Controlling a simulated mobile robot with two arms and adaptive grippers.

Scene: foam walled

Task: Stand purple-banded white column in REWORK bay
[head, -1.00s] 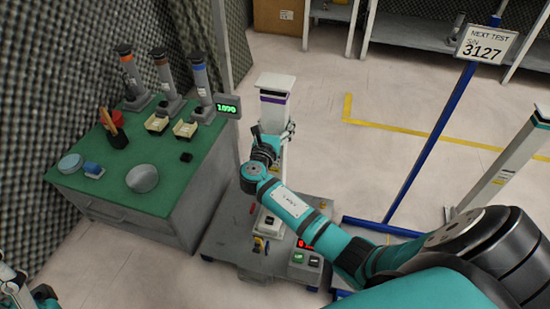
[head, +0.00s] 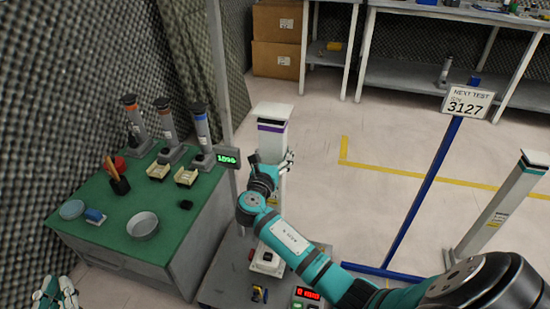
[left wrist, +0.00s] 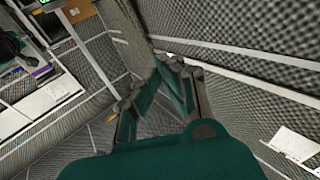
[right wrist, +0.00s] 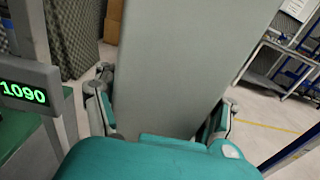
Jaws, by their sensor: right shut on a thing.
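The white column with a purple band (head: 272,127) is upright above the grey cart. My right gripper (head: 273,168) is shut around its shaft, below the band. In the right wrist view the column (right wrist: 185,55) fills the middle, between the fingers (right wrist: 160,112). My arm covers part of its lower end, so I cannot tell whether it touches the white base (head: 267,263) on the cart. My left gripper (head: 56,292) is at the bottom left of the head view, away from the column. The left wrist view shows its fingers (left wrist: 166,80) near each other with nothing clearly between them. No REWORK label is readable.
A green-topped bench (head: 185,222) with several small columns and a bowl is at left. The grey cart (head: 222,262) is below. A sign reading 3127 (head: 467,102) on a blue post and another white column (head: 503,205) are at right. Open floor lies behind.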

